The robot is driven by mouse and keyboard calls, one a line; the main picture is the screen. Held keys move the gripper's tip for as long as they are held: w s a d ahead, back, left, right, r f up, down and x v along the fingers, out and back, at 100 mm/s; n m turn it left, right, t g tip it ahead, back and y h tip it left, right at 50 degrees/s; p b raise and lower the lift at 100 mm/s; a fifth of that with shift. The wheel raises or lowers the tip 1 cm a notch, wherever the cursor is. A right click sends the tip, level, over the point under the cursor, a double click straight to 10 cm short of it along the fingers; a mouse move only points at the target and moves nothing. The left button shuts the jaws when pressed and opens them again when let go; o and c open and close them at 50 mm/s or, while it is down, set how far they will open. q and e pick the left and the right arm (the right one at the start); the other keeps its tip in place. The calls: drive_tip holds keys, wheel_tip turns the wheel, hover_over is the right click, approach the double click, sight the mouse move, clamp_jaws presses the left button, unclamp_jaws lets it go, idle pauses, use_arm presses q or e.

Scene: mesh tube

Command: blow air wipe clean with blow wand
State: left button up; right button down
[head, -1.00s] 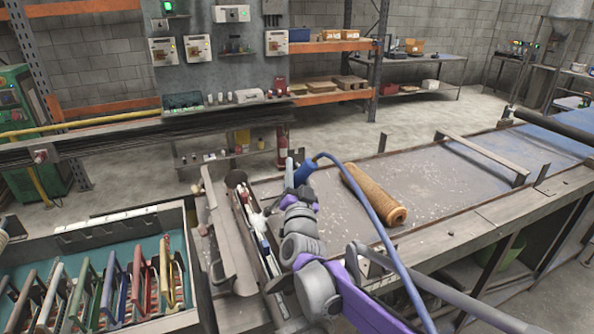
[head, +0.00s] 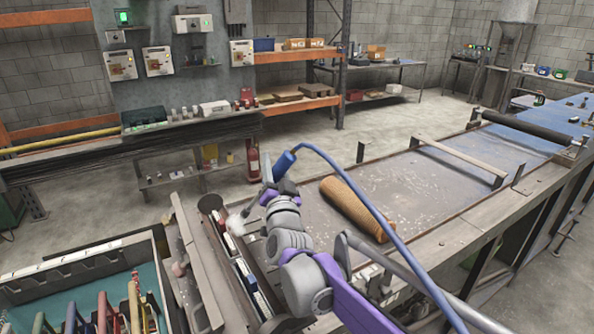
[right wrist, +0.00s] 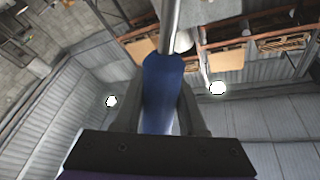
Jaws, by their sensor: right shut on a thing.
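The blow wand (head: 284,163) has a blue handle with a blue hose arching from it over the bench to the lower right. My right gripper (head: 279,188) is shut on this handle, above the bench's left end. In the right wrist view the blue handle (right wrist: 163,95) sits between the fingers, and a metal pipe (right wrist: 170,25) runs out from it. The brown mesh tube (head: 357,208) lies on the bench, to the right of my gripper and apart from it. Its surface looks dusty or textured, too small to tell. My left gripper is not in view.
The bench top (head: 420,185) carries pale specks and crossbars, with a dark roller (head: 525,127) at its far end. A narrow tool tray (head: 245,275) is at the bench's left end. A teal-lined crate (head: 120,262) with coloured handles stands lower left.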

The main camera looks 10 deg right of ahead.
drive_tip(key=shift+w+a+f, duration=0.1)
drive_tip(key=shift+w, duration=0.1)
drive_tip(key=a+f+b, duration=0.2)
drive_tip(key=f, duration=0.1)
drive_tip(key=shift+w+f+b, duration=0.1)
drive_tip(key=shift+w+b, duration=0.3)
idle(1.4)
